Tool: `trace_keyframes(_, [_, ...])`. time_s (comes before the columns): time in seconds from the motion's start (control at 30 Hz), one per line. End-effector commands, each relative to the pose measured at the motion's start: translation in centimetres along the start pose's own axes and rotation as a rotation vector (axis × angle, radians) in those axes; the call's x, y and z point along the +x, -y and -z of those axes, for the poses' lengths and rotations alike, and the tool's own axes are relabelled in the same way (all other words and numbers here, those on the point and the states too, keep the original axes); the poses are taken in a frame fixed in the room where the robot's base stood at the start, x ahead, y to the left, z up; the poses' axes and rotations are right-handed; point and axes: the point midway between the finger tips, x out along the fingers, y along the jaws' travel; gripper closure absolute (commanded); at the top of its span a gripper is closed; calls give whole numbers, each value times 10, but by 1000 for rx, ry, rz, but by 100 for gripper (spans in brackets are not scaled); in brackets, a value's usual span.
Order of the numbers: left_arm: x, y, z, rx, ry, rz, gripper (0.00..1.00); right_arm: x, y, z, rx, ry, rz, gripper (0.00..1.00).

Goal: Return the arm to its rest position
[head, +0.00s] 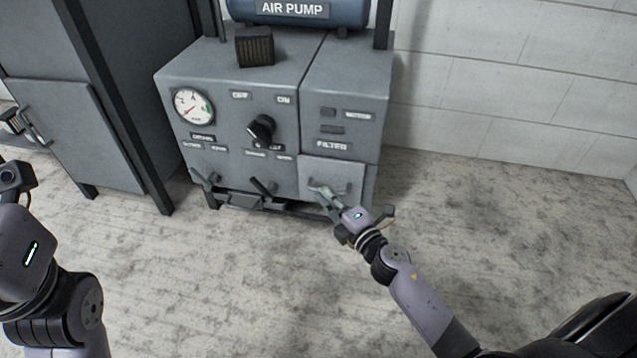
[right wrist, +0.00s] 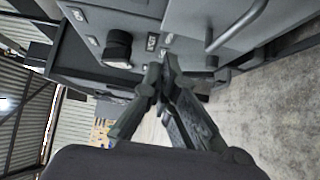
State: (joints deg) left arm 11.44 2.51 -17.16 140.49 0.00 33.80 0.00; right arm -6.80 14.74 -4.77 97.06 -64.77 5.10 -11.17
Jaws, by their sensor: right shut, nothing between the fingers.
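My right gripper (head: 322,194) is shut and empty in the head view, close in front of the lower right filter panel of the grey air pump cabinet. The panel has a handle (head: 343,187) just beside the fingertips; I cannot tell whether they touch. In the right wrist view the closed fingers (right wrist: 168,75) point at the cabinet front, with the bar handle (right wrist: 237,27) to their right. My left arm (head: 30,250) comes in at the left edge of the head view; its gripper fingers are partly visible at the far left and their state is unclear.
The pump cabinet (head: 228,95) carries a gauge (head: 193,107), a black knob (head: 262,130) and small levers (head: 262,188) low on its front. A dark cabinet (head: 75,130) stands at left. A block wall (head: 500,80) is behind. The floor (head: 520,240) at right is clear.

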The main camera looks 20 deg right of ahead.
Motion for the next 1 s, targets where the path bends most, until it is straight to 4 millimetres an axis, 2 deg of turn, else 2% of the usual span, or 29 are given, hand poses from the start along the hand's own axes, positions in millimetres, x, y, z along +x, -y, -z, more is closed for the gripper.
trace_keyframes(0.1, [-1,0,-1,-1,11,2,30,-18,0,0,3,0,2,100])
trace_keyframes(0.2, [-3,0,-2,-2,18,4,30,-27,0,0,2,0,0,100])
trace_keyframes(0.43, [-5,0,-3,-2,24,-1,30,-32,-1,1,2,-3,-2,100])
trace_keyframes(0.57, [-5,1,-6,-4,40,5,30,-33,-23,20,67,-52,-40,100])
trace_keyframes(0.67, [-7,2,-8,-7,65,15,30,-38,-65,55,197,-150,-114,100])
trace_keyframes(0.77, [-11,4,-10,-12,98,29,30,-51,-126,97,376,-289,-222,100])
trace_keyframes(0.9, [-19,5,-11,-18,146,49,30,-86,-218,142,636,-498,-389,100])
trace_keyframes(1.0, [-24,6,-10,-22,177,63,30,-119,-282,161,811,-645,-511,100])
